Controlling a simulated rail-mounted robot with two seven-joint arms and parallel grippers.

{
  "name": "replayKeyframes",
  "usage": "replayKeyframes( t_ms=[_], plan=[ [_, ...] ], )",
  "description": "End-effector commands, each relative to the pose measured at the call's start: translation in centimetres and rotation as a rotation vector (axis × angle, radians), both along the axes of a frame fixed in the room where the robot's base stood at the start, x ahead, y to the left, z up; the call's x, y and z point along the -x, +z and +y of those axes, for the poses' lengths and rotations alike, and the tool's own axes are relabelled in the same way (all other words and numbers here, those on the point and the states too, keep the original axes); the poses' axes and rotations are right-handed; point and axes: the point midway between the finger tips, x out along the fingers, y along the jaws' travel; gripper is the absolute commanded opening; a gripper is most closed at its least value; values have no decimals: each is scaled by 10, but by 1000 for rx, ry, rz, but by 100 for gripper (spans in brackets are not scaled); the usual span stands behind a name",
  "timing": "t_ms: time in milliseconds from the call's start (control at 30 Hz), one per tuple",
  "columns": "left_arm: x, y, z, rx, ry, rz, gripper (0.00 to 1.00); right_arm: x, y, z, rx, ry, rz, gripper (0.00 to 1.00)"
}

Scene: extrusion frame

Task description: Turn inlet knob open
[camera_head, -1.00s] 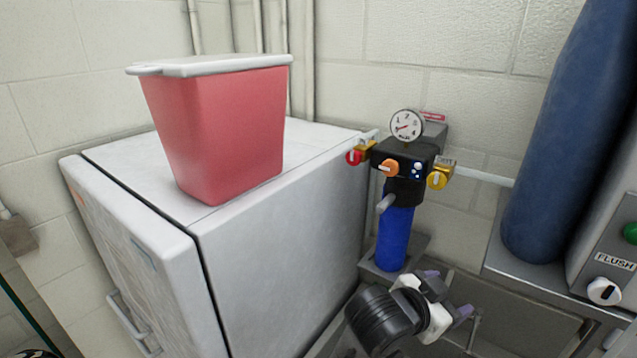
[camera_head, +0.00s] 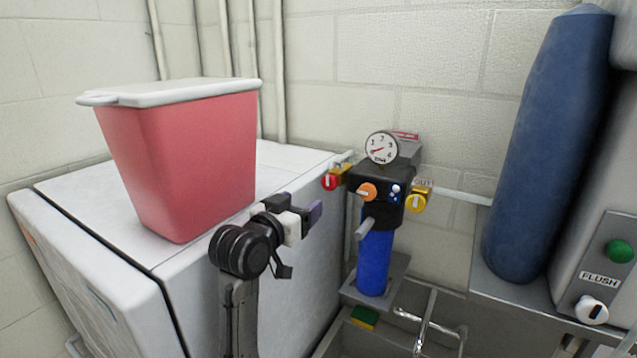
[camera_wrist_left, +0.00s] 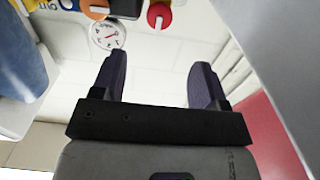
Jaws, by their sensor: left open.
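The red knob (camera_head: 330,181), with a white bar, is on the left side of the black filter head (camera_head: 376,184). I take it as the inlet knob, since the yellow knob (camera_head: 417,200) on the right carries an "OUT" label. My left gripper (camera_head: 300,212) is in front of the white cabinet, left of and lower in the picture than the red knob, apart from it. In the left wrist view its jaws (camera_wrist_left: 161,64) are open and empty. The red knob (camera_wrist_left: 158,15) shows there beyond the fingertips, at the top edge. My right gripper is not in view.
An orange knob (camera_head: 366,192) and a gauge (camera_head: 382,148) are close to the red knob. A blue filter body (camera_head: 375,262) hangs below. A red bin (camera_head: 182,160) stands on the white cabinet (camera_head: 300,160) at left. A blue cylinder (camera_head: 545,150) stands at right.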

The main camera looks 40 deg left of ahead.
Motion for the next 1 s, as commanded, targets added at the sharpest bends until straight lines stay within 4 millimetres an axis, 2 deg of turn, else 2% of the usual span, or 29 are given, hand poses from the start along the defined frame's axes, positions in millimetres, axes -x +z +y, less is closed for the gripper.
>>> replayKeyframes(
  t_ms=[300, 500, 700, 1000],
  plan=[
    [-60, 4, 10, 3, -1, 3, 67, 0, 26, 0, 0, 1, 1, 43],
    [-90, 3, 15, 1, -1, 2, 67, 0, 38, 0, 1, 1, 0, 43],
    [-108, 2, 19, 2, -1, 1, 67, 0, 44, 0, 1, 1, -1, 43],
    [-116, 0, 20, 0, -1, 0, 67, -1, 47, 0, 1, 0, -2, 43]
  ],
)
